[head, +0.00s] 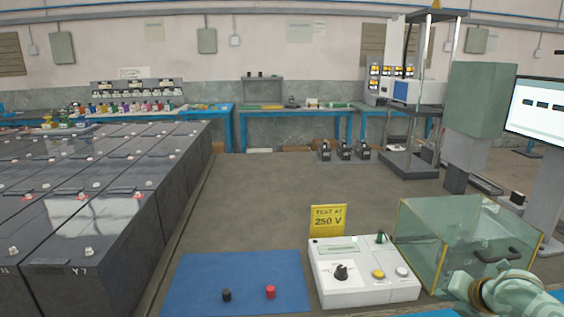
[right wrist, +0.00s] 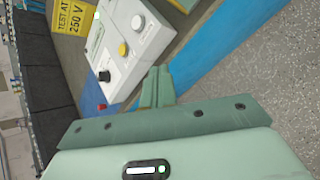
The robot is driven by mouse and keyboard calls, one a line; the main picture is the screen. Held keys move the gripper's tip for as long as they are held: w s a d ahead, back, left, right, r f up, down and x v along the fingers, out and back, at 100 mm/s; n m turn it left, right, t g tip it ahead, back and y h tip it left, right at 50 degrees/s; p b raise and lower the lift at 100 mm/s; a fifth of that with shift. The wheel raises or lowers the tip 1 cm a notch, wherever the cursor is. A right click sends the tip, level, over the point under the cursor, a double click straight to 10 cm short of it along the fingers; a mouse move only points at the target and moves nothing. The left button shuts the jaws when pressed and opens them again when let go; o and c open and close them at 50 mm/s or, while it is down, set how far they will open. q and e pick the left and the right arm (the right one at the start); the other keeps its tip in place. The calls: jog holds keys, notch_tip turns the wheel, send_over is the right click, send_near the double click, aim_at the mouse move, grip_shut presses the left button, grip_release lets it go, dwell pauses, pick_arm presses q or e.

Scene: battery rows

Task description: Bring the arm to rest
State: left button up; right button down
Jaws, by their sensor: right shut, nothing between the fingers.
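My right gripper (head: 460,284) is at the lower right of the head view, in front of the clear glass box (head: 423,240) and right of the white tester (head: 365,285). In the right wrist view its fingers (right wrist: 158,84) are together, with nothing between them. There the tester (right wrist: 130,45) with its black knob and yellow button lies beyond the fingertips. I cannot tell how high the gripper is above the bench. My left gripper is not in view.
A blue mat (head: 200,280) with a black and a red knob-like piece lies left of the tester. A yellow "TEST AT 250 V" sign (head: 328,220) stands behind it. Rows of dark batteries (head: 110,240) fill the left. A monitor (head: 535,108) stands right.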

jog(key=w+d+f+m+t+h, duration=0.25)
jog(key=d+f+m, duration=0.4)
jog(key=m, duration=0.75)
jog(key=s+a+f+m+g+h+p, duration=0.15)
jog(key=s+f+m, duration=0.25)
jog(key=s+f, duration=0.55)
jog(key=s+f+m+g+p, duration=0.15)
jog(key=s+f+m, duration=0.4)
jog(key=f, duration=0.75)
jog(key=s+a+f+g, duration=0.2)
jog(key=s+a+f, duration=0.15)
jog(key=s, duration=0.55)
jog(key=s+a+f+m+g+y, duration=0.1)
jog(key=s+a+f, duration=0.1)
jog(key=s+f, duration=0.5)
jog(key=s+a+f+g, duration=0.2)
jog(key=s+a+f, duration=0.1)
jog(key=s, duration=0.8)
jog(key=s+a+g, duration=0.1)
jog(key=s+a, duration=0.2)
jog(key=s, duration=0.4)
jog(key=s+a+g+y, duration=0.1)
jog(key=s+a, duration=0.2)
jog(key=s, duration=0.5)
jog(key=s+a+g+p, duration=0.1)
jog(key=s+a, duration=0.2)
jog(key=s, duration=0.4)
jog(key=shift+s+a+f+m, duration=0.35)
jog(key=shift+f, duration=0.05)
